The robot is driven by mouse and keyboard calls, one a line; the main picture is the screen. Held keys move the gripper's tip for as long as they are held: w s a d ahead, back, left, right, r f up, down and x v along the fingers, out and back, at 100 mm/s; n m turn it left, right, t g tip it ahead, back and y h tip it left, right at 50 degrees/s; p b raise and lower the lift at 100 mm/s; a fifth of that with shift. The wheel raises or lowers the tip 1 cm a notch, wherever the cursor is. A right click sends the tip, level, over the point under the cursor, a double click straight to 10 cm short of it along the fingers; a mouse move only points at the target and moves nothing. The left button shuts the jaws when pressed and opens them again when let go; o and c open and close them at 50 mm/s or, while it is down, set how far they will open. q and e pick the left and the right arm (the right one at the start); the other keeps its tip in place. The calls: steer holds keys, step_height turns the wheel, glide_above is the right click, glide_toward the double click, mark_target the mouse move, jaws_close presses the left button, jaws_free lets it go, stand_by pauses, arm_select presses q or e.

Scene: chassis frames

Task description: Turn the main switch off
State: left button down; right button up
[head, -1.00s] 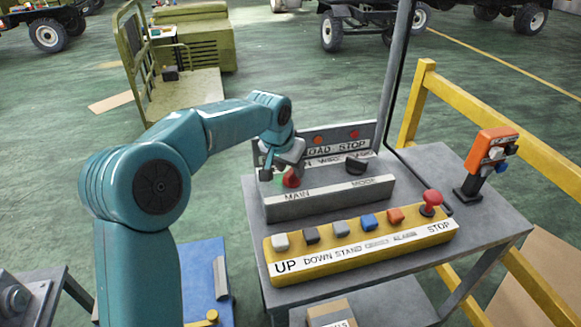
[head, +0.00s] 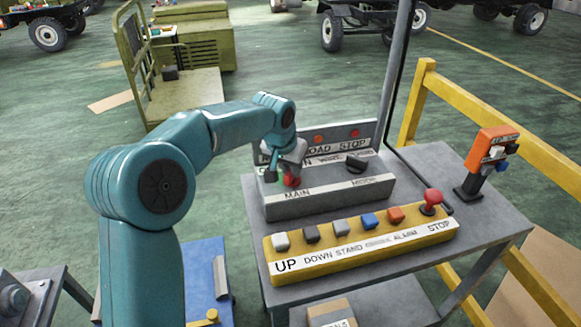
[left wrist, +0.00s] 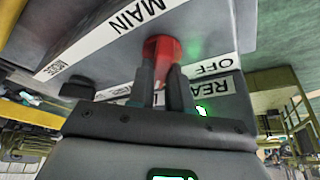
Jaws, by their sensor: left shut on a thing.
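The main switch, a red knob (head: 292,181), sits at the left of the grey control box (head: 330,200), above the label MAIN. My left gripper (head: 283,175) is at the knob, its fingers pointing down toward the box. In the left wrist view the two dark fingers (left wrist: 161,85) are shut on the red knob (left wrist: 162,47), one on each side. An OFF label (left wrist: 212,66) lies beside the knob there. The gripper hides part of the knob and the labels behind it. My right gripper is not in view.
A black mode knob (head: 357,163) stands to the right on the same box. In front is a yellow button panel (head: 360,247) with a red STOP mushroom (head: 432,197). An orange device (head: 490,150) stands at the table's right. A green lamp (left wrist: 202,110) glows in the left wrist view.

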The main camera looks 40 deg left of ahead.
arm_select(q)
steer(key=shift+d+f+n+y+b, duration=0.15)
steer(key=shift+n+y+b, duration=0.35)
steer(key=shift+n, duration=0.6)
steer(key=n+y+b, duration=0.1)
steer(key=n, duration=0.1)
steer(key=shift+n+g, duration=0.3)
steer(key=shift+n, duration=0.1)
steer(key=n+g+y, duration=0.1)
steer(key=n, duration=0.2)
steer(key=shift+w+d+n, duration=0.1)
steer(key=shift+w+n, duration=0.05)
steer(key=shift+n, duration=0.15)
steer(key=n, duration=0.2)
steer(key=shift+r+n+g+y+p, duration=0.25)
steer(key=shift+n+g+y+p, duration=0.05)
steer(key=shift+g+p, duration=0.1)
steer(key=shift+w+n+g+p, duration=0.1)
steer(key=shift+n+g+p, duration=0.3)
steer(key=shift+n, duration=0.5)
steer(key=shift+w+n+g+p, duration=0.1)
steer(key=shift+n+g+p, duration=0.95)
steer(key=shift+n, duration=0.95)
steer(key=shift+t, duration=0.25)
steer(key=c, duration=1)
jaws_free()
steer(key=shift+f, duration=0.1)
steer(key=shift+c, duration=0.2)
